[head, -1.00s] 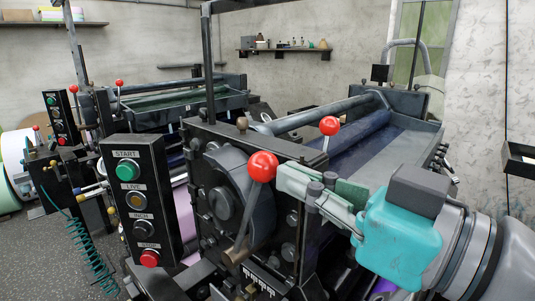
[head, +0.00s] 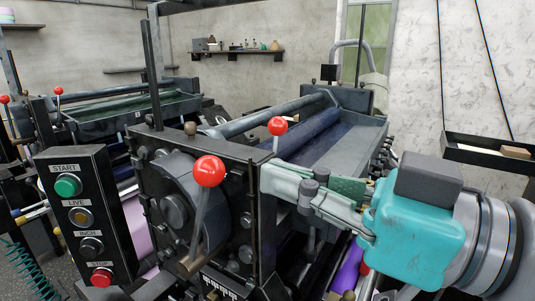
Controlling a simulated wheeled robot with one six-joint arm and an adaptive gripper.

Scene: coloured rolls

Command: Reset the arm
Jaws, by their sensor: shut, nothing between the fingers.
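My gripper (head: 266,180) shows at the right of the head view, with a teal body and pale green and grey fingers pointing left. It is shut and empty. Its fingertips are in front of the machine's black side plate in the picture, just right of the red-knobbed lever (head: 209,172). I cannot tell whether they touch the machine. My arm comes in from the right edge.
The machine (head: 345,140) with its rollers fills the middle. A control box (head: 88,215) with START and STOP buttons stands at the left. A second red knob (head: 278,126) rises behind my fingers. A shelf (head: 490,150) is on the right wall.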

